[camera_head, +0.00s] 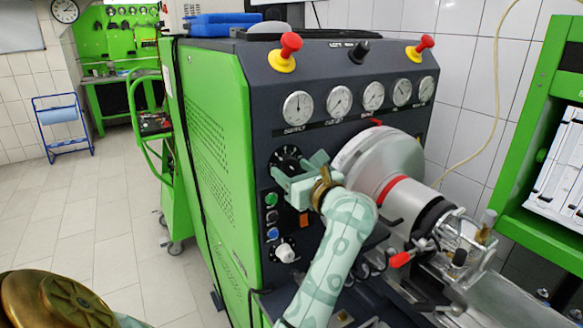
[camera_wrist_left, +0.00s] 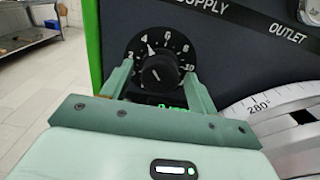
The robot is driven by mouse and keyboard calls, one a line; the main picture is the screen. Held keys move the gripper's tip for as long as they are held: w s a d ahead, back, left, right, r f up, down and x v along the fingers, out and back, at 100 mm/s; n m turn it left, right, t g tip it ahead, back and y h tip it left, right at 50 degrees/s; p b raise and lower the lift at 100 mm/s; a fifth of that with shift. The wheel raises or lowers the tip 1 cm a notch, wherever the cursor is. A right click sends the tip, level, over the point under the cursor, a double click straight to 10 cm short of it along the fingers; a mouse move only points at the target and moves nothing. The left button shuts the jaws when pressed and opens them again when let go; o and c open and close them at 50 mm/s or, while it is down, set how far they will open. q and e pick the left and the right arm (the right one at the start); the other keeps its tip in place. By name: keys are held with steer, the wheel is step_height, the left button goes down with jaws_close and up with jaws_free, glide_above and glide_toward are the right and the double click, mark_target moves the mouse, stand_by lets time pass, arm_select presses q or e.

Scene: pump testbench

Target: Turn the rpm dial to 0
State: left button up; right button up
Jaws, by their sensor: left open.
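The rpm dial is a black round knob on a black scale plate with white numbers; the wrist view shows the dial knob (camera_wrist_left: 158,72) and, around it, numbers from 2 to 10. In the head view the dial (camera_head: 287,157) sits on the dark front panel, partly covered by my gripper. My left gripper (camera_head: 297,165) is open in front of the dial. In the left wrist view its two fingers (camera_wrist_left: 159,82) stand on either side of the knob, with visible space between. Contact with the panel cannot be told. My right gripper is not in view.
Several buttons (camera_head: 271,216) and a white-grey knob (camera_head: 285,251) lie below the dial. Gauges (camera_head: 298,108) and red emergency knobs (camera_head: 290,43) sit above. A large round metal disc (camera_head: 375,150) stands close on the right. The tiled floor (camera_head: 110,215) at left is clear.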

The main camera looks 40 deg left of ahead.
arm_select(q)
steer(key=shift+s, duration=0.1)
steer(key=shift+c, duration=0.2)
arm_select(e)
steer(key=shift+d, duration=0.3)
arm_select(q)
steer(key=c, duration=0.9)
steer(key=shift+c, duration=0.2)
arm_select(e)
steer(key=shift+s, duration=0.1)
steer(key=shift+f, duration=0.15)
